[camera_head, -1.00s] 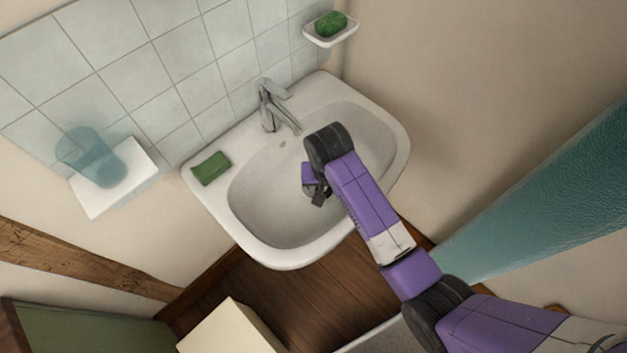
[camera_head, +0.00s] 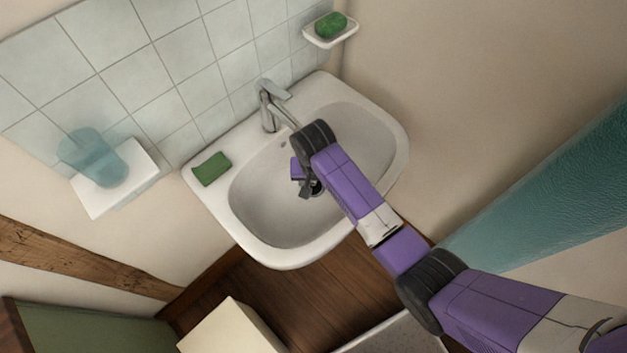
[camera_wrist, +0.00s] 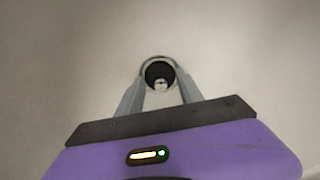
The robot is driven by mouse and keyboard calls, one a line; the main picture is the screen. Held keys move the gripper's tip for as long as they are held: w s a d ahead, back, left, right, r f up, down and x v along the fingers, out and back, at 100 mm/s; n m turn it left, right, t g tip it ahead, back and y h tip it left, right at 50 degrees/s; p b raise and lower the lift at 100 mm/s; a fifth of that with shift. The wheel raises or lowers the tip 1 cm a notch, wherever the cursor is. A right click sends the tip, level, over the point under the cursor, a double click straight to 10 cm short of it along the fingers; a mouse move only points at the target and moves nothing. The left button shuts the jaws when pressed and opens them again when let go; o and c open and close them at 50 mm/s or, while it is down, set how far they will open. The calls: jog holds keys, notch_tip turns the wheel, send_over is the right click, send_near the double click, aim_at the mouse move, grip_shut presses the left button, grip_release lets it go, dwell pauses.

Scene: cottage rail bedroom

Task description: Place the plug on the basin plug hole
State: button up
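The white basin (camera_head: 255,205) is mounted below the tiled wall. My gripper (camera_head: 312,190) is down inside its bowl, beneath my bent wrist, with a dark round spot beside the fingers. In the wrist view the two grey fingers of my gripper (camera_wrist: 162,82) stand apart. A black round thing (camera_wrist: 160,70) with a small pale centre and a light ring around it lies between or just beyond the fingertips. It may be the plug, the plug hole, or one over the other; I cannot tell. Contact with the fingers is unclear.
A chrome tap (camera_head: 268,104) rises from the basin's back, close to my wrist. A green cloth or sponge (camera_head: 211,168) lies on the left rim. A cup (camera_head: 92,157) stands on a wall shelf; a soap dish (camera_head: 331,38) is above right.

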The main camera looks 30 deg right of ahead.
aim_at(313, 192)
jog(key=o, duration=0.3)
jog(key=shift+o, duration=0.2)
notch_tip(313, 192, up, 12)
jog(key=s, duration=0.1)
jog(key=shift+s+a+r, duration=0.15)
jog(key=shift+s+a, duration=0.15)
jog(key=shift+a, duration=0.1)
dwell(0.4)
